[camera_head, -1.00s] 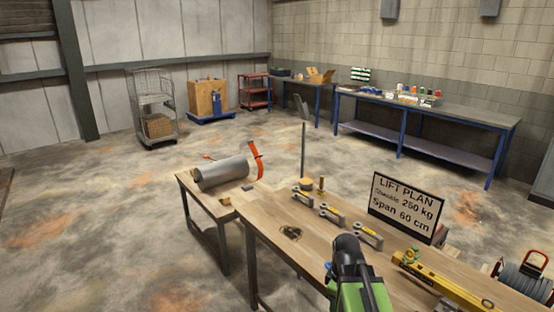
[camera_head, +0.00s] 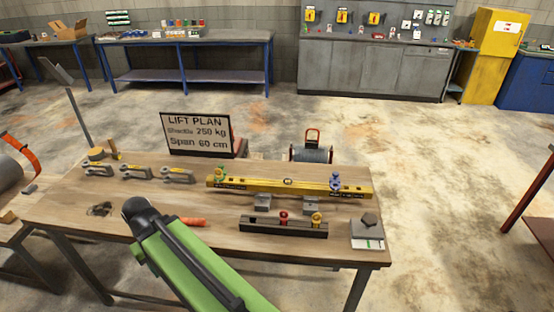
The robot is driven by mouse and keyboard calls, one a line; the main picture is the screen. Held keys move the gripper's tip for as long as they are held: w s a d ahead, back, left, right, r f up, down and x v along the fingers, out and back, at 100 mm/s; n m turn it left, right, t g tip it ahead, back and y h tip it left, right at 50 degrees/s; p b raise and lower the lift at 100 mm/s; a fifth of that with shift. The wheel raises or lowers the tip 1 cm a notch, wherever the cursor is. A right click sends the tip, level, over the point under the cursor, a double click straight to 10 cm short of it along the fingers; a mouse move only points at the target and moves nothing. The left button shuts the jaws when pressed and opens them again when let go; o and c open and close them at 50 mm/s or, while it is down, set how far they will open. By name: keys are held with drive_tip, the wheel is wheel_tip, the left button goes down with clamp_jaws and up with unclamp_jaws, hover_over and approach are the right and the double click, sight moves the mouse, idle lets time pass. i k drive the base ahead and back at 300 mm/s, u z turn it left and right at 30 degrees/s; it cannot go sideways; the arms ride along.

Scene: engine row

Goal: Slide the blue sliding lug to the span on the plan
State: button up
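The blue sliding lug (camera_head: 335,182) sits on the right part of a yellow spreader beam (camera_head: 270,186). The beam lies across the wooden table on small grey blocks. Dark markings run along its front face, too small to read. The lift plan board (camera_head: 199,135) stands behind the beam's left end and reads "Span 60 cm" and a shackle line of 250 kg. My green arm rises from the bottom in front of the table, left of the beam. My gripper's fingers do not show.
Several shackles (camera_head: 136,172) lie at the table's left. A dark rack (camera_head: 283,227) with red and yellow pieces stands in front of the beam. An orange piece (camera_head: 193,221) lies near my arm. A grey block (camera_head: 367,233) is at the right corner.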

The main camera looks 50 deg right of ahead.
sight(334, 181)
drive_tip(key=z, duration=1.85)
drive_tip(key=k, duration=0.9)
drive_tip(key=i, duration=0.9)
drive_tip(key=z, duration=0.15)
